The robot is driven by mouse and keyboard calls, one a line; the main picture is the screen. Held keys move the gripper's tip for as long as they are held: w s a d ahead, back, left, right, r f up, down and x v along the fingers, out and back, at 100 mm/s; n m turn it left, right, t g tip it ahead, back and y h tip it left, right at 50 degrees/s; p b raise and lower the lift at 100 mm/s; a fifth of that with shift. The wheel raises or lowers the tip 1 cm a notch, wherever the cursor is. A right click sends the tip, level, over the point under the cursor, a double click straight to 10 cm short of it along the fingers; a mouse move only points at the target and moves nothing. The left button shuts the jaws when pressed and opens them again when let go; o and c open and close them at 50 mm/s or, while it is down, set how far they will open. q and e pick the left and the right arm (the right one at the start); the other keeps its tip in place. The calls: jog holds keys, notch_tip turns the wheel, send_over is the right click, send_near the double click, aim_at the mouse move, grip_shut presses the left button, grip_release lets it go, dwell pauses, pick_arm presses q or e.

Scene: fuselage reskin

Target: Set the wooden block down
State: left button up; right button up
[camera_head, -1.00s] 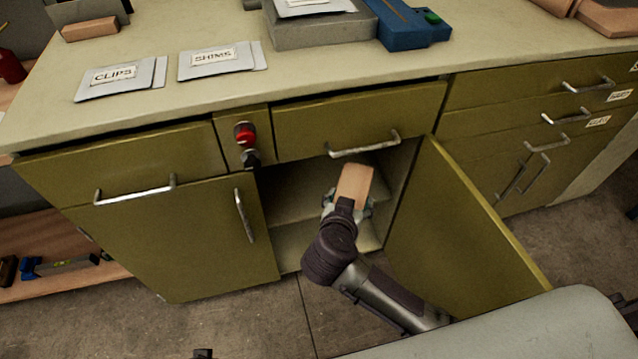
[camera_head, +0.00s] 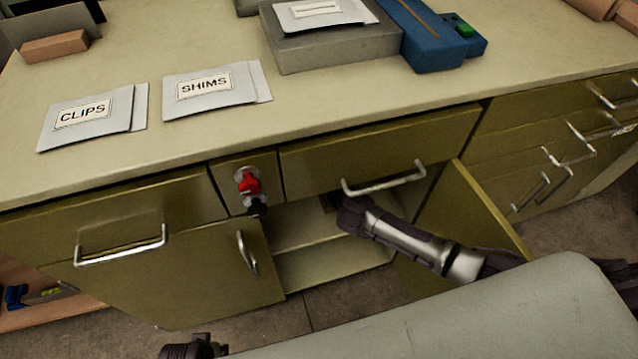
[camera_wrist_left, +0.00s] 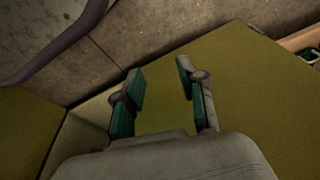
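My right arm (camera_head: 415,242) reaches from the right into the open cabinet bay under the bench. Its gripper is inside, hidden by the drawer front and the wrist, so its fingers and grip cannot be seen. The wooden block that it held earlier is not clearly visible; a small dark brown patch shows beside the wrist in the shadow. The cabinet's inner shelf (camera_head: 300,222) shows bare to the left of the wrist. My left gripper (camera_wrist_left: 160,88) is open and empty in the left wrist view, in front of an olive cabinet door.
The open cabinet door (camera_head: 470,215) stands right of the arm. A drawer handle (camera_head: 385,180) juts out just above the wrist. A red knob (camera_head: 248,183) is left of the opening. On the bench lie clips (camera_head: 85,118) and shims (camera_head: 210,88) pouches and another wooden block (camera_head: 55,46).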

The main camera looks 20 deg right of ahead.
notch_tip(320, 180, down, 2)
jog(key=shift+w+f+b, duration=0.1)
jog(key=shift+w+b, duration=0.05)
jog(key=shift+b, duration=0.65)
notch_tip(320, 180, down, 4)
jog(key=shift+r+b, duration=0.15)
jog(key=shift+b, duration=1.05)
jog(key=shift+f, duration=0.2)
jog(key=shift+f+b, duration=0.6)
jog(key=shift+f, duration=0.1)
jog(key=shift+a+f+b, duration=0.1)
jog(key=shift+f+b, duration=0.55)
jog(key=shift+f, duration=0.35)
pick_arm(q)
notch_tip(320, 180, up, 16)
jog(key=t, duration=0.1)
jog(key=shift+a+f, duration=0.15)
jog(key=shift+f, duration=0.1)
jog(key=shift+w, duration=0.1)
pick_arm(e)
jog(key=shift+r, duration=0.1)
